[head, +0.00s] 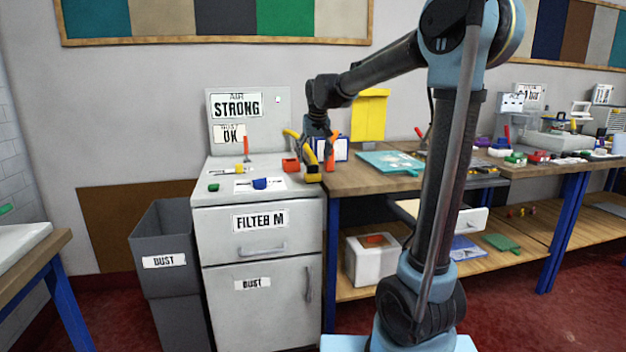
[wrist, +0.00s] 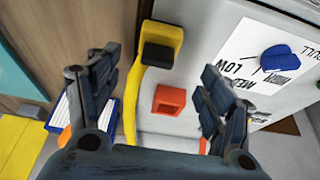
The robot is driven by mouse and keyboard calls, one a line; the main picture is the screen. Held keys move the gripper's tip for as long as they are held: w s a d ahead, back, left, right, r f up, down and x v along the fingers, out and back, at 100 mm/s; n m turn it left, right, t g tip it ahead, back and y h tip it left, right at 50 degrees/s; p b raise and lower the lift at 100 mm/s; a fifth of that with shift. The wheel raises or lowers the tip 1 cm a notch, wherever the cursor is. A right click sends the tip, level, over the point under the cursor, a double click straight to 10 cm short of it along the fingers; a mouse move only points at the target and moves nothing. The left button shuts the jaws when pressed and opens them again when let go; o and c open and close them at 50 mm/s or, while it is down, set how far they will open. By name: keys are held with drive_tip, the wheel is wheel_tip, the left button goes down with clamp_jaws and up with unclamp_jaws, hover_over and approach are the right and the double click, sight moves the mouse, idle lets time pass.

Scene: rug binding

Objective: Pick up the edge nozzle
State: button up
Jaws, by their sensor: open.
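My gripper (head: 318,150) is open over the right part of the white cabinet top. In the wrist view its two dark fingers (wrist: 158,68) are spread wide with nothing held between them. A small orange block with a square opening (wrist: 169,100) lies between and below them; it also shows on the cabinet in the head view (head: 290,165). A yellow curved hose with a black-fronted end (wrist: 158,55) lies beside it; its end also shows in the head view (head: 312,174). No label shows which piece is the edge nozzle.
A blue knob (wrist: 279,59) sits on a printed white panel; a green piece (head: 213,187) is at the cabinet's left. The upright STRONG panel (head: 250,107) stands behind. A wooden bench (head: 345,178) adjoins the right side, with a teal board (head: 390,162).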

sight(313, 166)
drive_tip(key=shift+x, duration=4.25)
drive_tip(key=shift+d, duration=0.2)
drive_tip(key=c, duration=1.3)
